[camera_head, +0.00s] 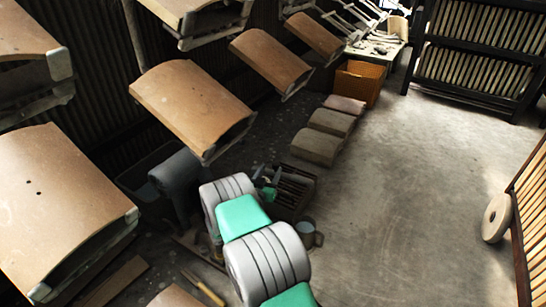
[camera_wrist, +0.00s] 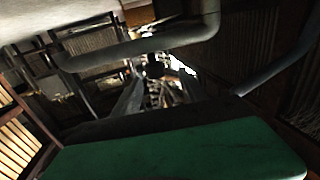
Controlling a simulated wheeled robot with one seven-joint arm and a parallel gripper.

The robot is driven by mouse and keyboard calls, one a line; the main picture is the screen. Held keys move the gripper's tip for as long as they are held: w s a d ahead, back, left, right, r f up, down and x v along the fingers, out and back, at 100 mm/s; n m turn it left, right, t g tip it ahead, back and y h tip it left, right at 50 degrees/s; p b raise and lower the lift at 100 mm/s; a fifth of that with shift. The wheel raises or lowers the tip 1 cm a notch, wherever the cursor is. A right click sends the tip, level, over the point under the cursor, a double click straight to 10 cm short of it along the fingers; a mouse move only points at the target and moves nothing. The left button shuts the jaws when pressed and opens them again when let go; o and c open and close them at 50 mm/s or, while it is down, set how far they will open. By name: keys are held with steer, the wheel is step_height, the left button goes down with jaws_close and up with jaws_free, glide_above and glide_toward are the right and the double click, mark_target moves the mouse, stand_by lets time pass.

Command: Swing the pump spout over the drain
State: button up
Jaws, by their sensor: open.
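My gripper (camera_head: 268,184) shows in part beyond my grey and green arm in the head view, low by a dark slatted grate (camera_head: 293,190) that looks like the drain. In the wrist view my gripper (camera_wrist: 160,92) has two dark fingers apart, with nothing seen held between them. A dark bent pipe (camera_wrist: 140,48) crosses the upper part of the wrist view; it may be the pump spout, but I cannot be sure. A dark grey rounded body (camera_head: 178,176) stands left of my arm and may be the pump. My arm hides part of this area.
A small round pot (camera_head: 306,229) stands near the grate. Sacks or pads (camera_head: 318,146) and an orange-brown box (camera_head: 359,84) are behind. Large brown-topped hanging pieces (camera_head: 192,98) crowd the left. Grey floor (camera_head: 420,190) is open at right, with a pale disc (camera_head: 496,218) by the slatted side.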

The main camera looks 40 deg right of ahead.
mark_target(278, 162)
steer(key=b+x, duration=0.1)
steer(key=x, duration=0.2)
steer(key=b+x, duration=0.1)
steer(key=x, duration=0.3)
steer(key=shift+s+d, duration=0.3)
steer(key=shift+d, duration=0.05)
steer(key=shift+w+d, duration=0.2)
steer(key=shift+d, duration=0.05)
jaws_close()
stand_by(0.7)
